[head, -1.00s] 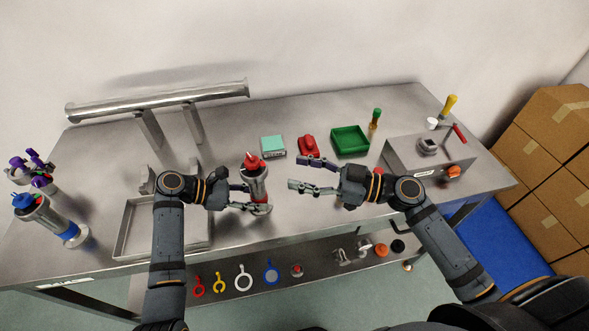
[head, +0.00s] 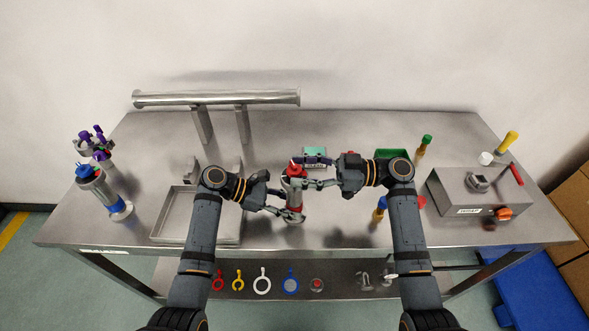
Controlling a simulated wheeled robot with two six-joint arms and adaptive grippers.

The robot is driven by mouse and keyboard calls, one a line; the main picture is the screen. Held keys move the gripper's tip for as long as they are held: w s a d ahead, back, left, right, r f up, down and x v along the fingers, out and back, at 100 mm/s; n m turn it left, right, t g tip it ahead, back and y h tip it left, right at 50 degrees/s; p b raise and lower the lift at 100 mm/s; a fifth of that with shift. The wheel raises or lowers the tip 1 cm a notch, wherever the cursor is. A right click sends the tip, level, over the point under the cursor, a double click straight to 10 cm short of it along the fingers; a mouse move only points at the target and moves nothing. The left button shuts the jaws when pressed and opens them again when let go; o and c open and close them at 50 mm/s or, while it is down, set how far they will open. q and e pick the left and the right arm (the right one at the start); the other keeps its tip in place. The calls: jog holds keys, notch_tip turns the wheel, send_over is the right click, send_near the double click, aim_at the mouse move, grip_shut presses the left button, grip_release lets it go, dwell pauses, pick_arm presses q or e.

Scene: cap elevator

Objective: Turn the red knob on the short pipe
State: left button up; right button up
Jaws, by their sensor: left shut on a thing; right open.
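The short pipe (head: 291,197) stands upright near the middle of the table, a metal cylinder with the red knob (head: 295,170) on top. My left gripper (head: 289,205) is shut on the pipe's body, low down. My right gripper (head: 294,172) is open at knob height, with one finger behind the knob and one in front. I cannot tell whether its fingers touch the knob. The fingers hide parts of the knob and the pipe.
A shallow metal tray (head: 156,225) lies left, below a raised long pipe (head: 215,98). A blue-topped pipe (head: 95,190) stands far left. A teal box (head: 314,153) and green tray (head: 393,153) sit behind my grippers. A metal box (head: 455,190) stands right.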

jog(key=shift+a, duration=1)
jog(key=c, duration=1.1)
jog(key=m+t, duration=0.2)
jog(key=t, duration=0.2)
jog(key=shift+s+f+m+h, duration=0.1)
jog(key=shift+m+h, duration=0.3)
jog(key=shift+c, duration=0.2)
jog(key=shift+m+t+h, duration=0.6)
jog(key=shift+m+t, duration=0.4)
jog(key=shift+t, duration=0.6)
jog(key=o, duration=1.1)
jog(key=shift+o, duration=0.2)
